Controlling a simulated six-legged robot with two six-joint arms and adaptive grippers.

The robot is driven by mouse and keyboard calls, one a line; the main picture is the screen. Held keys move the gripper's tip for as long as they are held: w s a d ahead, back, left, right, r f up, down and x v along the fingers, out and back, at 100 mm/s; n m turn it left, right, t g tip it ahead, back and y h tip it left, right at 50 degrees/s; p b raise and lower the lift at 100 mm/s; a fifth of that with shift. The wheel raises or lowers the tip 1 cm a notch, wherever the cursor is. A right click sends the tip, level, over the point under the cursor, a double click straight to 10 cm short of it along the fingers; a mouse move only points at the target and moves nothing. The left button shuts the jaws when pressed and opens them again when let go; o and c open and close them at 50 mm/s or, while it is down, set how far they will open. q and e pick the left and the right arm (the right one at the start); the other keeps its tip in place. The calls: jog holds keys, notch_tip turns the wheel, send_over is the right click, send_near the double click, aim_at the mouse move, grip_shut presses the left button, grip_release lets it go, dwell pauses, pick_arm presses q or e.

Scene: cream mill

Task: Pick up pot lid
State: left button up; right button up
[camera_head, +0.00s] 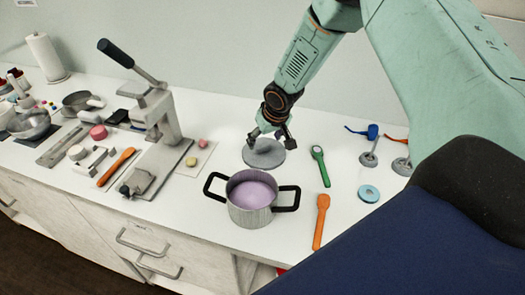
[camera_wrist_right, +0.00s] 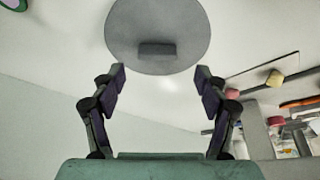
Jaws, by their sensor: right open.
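The pot lid (camera_head: 262,156) is a flat grey disc on the white counter behind the pot. In the right wrist view the lid (camera_wrist_right: 130,28) shows at the top with its dark block-shaped handle (camera_wrist_right: 157,48) near its lower middle. My right gripper (camera_head: 270,138) is over the lid in the head view. In the right wrist view its fingers (camera_wrist_right: 158,75) are spread apart with nothing between them, and the handle lies beyond the tips. The pot (camera_head: 252,202) has black handles and lilac contents and stands in front of the lid. My left gripper is not in view.
A green-handled tool (camera_head: 320,166) and an orange spatula (camera_head: 321,220) lie right of the pot. A teal ring (camera_head: 369,193) lies farther right. A grey lever press (camera_head: 160,125) stands to the left. The counter between lid and green tool is clear.

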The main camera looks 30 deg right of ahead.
aim_at(265, 147)
jog(key=shift+d+f+b, duration=0.2)
jog(key=shift+f+b, duration=0.05)
jog(key=shift+f, duration=0.4)
jog(key=shift+d+f+b, duration=0.2)
jog(key=shift+f, duration=0.4)
jog(key=shift+w+f, duration=0.1)
jog(key=shift+f, duration=0.2)
jog(key=shift+w+a+f+b, duration=0.1)
jog(key=shift+f+b, duration=0.05)
jog(key=shift+b, duration=0.25)
jog(key=shift+w+a+f, duration=0.1)
jog(key=shift+w+a, duration=0.15)
jog(key=shift+s+d, duration=0.2)
jog(key=shift+d, duration=0.1)
jog(key=shift+c, duration=1.2)
jog(key=shift+w+a, duration=0.2)
jog(key=shift+a, duration=0.05)
jog(key=c, duration=0.6)
jog(key=shift+s+d, duration=0.1)
jog(key=shift+c, duration=1.1)
jog(key=shift+s+d, duration=0.1)
